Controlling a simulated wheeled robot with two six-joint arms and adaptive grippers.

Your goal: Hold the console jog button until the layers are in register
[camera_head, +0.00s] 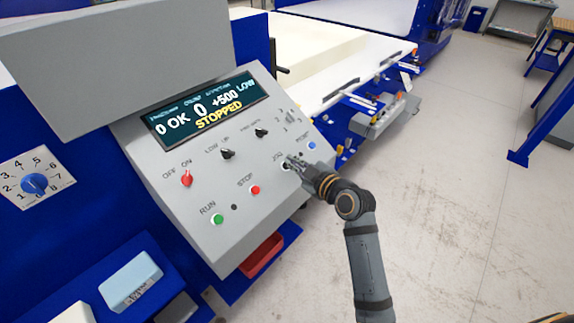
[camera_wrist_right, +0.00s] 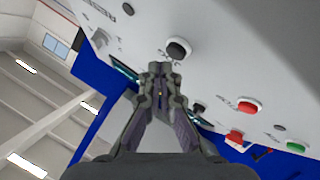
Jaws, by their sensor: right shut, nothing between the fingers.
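The grey sloped console (camera_head: 220,225) fills the middle of the head view. Its display (camera_head: 207,103) reads STOPPED, with +500, 0 OK and LOW above. My right gripper (camera_head: 291,161) is shut and empty, at the JOG label, largely covering the button there. In the right wrist view the black jog button (camera_wrist_right: 178,48) shows just beyond and to the right of my shut fingertips (camera_wrist_right: 160,68). I cannot tell whether they touch the panel. The pale foam layers (camera_head: 312,52) lie on the machine behind the console. My left gripper is out of view.
The blue reset button (camera_head: 312,146) is close to the right gripper. The red stop button (camera_head: 255,190), green run button (camera_head: 217,219), black knob (camera_head: 227,154) and red on/off switch (camera_head: 186,179) share the panel. Open floor (camera_head: 450,220) lies to the right.

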